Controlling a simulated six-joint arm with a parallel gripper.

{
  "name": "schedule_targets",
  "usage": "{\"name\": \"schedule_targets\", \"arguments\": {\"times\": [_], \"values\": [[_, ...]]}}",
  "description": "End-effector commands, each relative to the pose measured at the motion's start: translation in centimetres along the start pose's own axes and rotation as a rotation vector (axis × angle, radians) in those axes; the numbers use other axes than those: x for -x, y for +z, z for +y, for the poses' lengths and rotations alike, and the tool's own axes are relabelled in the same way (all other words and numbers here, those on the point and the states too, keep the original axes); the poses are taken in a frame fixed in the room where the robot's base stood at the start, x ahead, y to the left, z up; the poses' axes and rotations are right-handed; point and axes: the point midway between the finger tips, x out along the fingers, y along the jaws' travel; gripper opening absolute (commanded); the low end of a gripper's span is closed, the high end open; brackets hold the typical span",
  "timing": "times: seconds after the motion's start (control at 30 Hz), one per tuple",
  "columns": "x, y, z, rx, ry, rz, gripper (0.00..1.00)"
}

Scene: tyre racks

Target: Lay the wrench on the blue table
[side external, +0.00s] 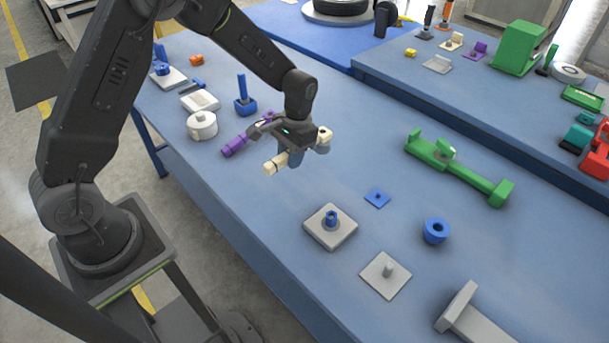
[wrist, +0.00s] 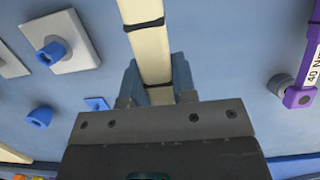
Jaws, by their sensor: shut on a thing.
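My gripper (side external: 290,150) is shut on a cream bar (side external: 274,164), which looks like the wrench. In the wrist view, the bar (wrist: 151,50) has dark bands and runs up between the two blue-grey fingers (wrist: 158,88). The middle is hidden by the gripper. The bar is over the blue table (side external: 270,200); I cannot tell its exact height.
A white round part (side external: 202,126), a blue post (side external: 244,98), a green bracket (side external: 458,169) and a grey plate with a blue peg (side external: 331,227) stand around. Table left of the plate is clear.

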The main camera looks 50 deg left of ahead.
Motion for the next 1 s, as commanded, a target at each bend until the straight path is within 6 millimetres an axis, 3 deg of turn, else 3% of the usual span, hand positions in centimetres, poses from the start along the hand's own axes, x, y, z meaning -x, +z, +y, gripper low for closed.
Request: {"name": "schedule_targets", "arguments": {"times": [0.1,0.23,0.37,0.6,1.0], "values": [[-1.0,-1.0,1.8,-0.002,0.0,-0.001,0.0],[-1.5,-1.5,2.7,0.0,0.0,0.001,0.0],[-2.1,-1.7,2.9,0.001,0.0,-0.001,0.0],[-5.2,-2.4,2.9,0.001,0.001,0.0,0.0],[-5.8,-2.5,2.8,0.0,0.001,0.002,0.0]]}}
